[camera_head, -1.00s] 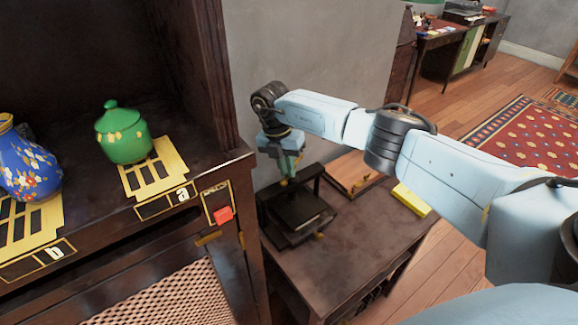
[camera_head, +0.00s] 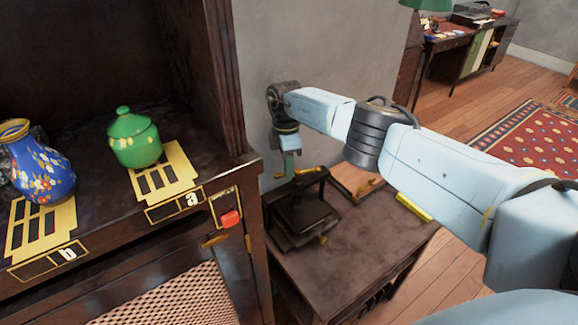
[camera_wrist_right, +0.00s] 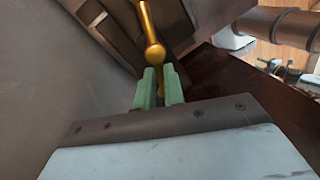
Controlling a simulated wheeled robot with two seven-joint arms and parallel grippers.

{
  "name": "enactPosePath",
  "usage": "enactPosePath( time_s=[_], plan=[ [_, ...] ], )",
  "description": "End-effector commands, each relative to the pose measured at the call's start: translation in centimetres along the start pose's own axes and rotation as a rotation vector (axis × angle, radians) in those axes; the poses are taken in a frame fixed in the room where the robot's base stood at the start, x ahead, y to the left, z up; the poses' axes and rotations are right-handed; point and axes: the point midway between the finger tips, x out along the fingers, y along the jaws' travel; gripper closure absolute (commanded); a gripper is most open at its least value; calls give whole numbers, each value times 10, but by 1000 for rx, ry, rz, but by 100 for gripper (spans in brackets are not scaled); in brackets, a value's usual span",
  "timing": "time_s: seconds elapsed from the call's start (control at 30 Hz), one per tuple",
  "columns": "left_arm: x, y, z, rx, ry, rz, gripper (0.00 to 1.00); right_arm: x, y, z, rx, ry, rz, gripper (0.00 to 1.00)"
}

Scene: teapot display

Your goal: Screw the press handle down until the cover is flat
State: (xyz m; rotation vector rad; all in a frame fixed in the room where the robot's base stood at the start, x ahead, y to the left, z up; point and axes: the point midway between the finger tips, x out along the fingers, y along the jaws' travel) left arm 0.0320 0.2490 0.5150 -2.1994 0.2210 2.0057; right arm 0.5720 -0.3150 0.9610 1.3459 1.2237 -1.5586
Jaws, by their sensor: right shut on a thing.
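The dark press (camera_head: 303,214) stands on the low brown table beside the cabinet. Its cover looks dark, and I cannot tell whether it is flat. My right gripper (camera_head: 290,174) is at the far left side of the press frame, pointing down. In the right wrist view its green fingers (camera_wrist_right: 160,88) are shut on the gold press handle (camera_wrist_right: 148,27). A round gold knob shows just beyond the fingertips, and a bit of gold shows between them. The dark press frame shows behind the handle in that view. My left gripper is not in view.
The cabinet at left bears a green lidded jar (camera_head: 135,143), a blue flowered vase (camera_head: 42,168) and a red button (camera_head: 231,219). A brown board (camera_head: 352,182) and a yellow object (camera_head: 413,207) lie on the table (camera_head: 345,255). The table's front is clear.

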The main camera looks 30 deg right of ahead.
Motion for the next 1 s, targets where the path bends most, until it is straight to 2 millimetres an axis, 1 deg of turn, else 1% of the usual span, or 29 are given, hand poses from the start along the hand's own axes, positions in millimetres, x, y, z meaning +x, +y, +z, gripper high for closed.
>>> enactPosePath(
  time_s=[0.2, 0.4, 0.93, 0.97, 1.0],
  plan=[
    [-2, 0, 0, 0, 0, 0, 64, -1, 3, 1, 118, 23, 0, 100],
    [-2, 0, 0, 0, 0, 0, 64, -1, 5, 2, 176, 35, 1, 100],
    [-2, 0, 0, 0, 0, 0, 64, -1, 5, 2, 198, 39, 1, 100],
    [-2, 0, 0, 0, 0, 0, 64, -1, 5, 2, 198, 39, 1, 87],
    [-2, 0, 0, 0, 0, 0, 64, -1, 5, 2, 197, 39, 1, 82]
  ],
)
